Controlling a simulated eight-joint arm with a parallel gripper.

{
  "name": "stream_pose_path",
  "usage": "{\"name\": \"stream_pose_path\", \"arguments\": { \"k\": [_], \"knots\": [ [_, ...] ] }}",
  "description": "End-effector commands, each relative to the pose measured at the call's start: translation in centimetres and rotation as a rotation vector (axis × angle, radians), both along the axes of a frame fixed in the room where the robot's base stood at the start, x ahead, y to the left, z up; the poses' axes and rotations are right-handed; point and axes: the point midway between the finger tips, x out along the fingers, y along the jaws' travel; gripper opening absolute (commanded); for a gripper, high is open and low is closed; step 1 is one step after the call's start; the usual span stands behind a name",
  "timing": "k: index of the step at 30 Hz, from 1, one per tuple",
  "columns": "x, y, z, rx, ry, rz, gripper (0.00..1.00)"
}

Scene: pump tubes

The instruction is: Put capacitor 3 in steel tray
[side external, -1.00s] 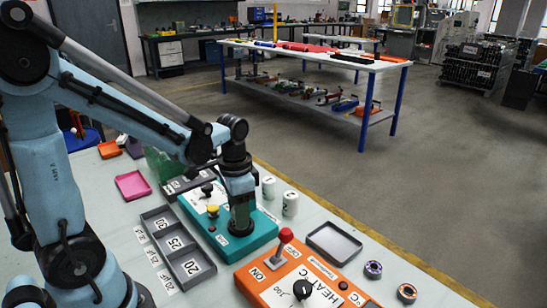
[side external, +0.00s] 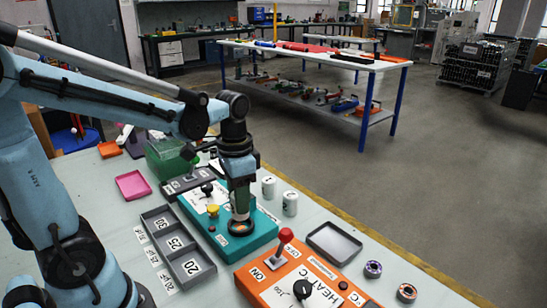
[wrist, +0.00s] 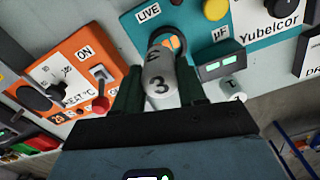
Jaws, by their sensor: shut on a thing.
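Capacitor 3 (wrist: 159,82), a pale grey cylinder marked "3", is between the fingers of my gripper (wrist: 160,92), which is shut on it. In the wrist view its far end overlaps the orange ring (wrist: 176,42) on the teal tester. In the side view my gripper (side external: 239,210) points down just over the teal tester (side external: 262,228); the capacitor is mostly hidden there, and I cannot tell whether it touches the ring. A plain grey tray (side external: 334,243), likely the steel tray, lies empty to the right of the tester.
Two white capacitors (side external: 268,187) (side external: 290,203) stand behind the tester. An orange heater box (side external: 305,280) with a red-knobbed lever (side external: 286,236) is in front of the tray. A compartment tray (side external: 178,243) and a pink tray (side external: 132,185) lie left. Two small rings (side external: 373,269) (side external: 407,292) lie right.

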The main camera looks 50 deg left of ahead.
Motion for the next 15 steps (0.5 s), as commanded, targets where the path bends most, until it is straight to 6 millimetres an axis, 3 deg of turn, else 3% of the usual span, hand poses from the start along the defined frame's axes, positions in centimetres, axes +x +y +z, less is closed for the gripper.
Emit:
{"name": "stream_pose_path", "arguments": {
  "k": [6, 15],
  "knots": [
    [-2.0, -5.0, 3.1, 0.000, 0.000, -0.011, 0.09],
    [-3.6, -9.0, 5.6, 0.000, 0.000, -0.005, 0.09]
  ]
}}
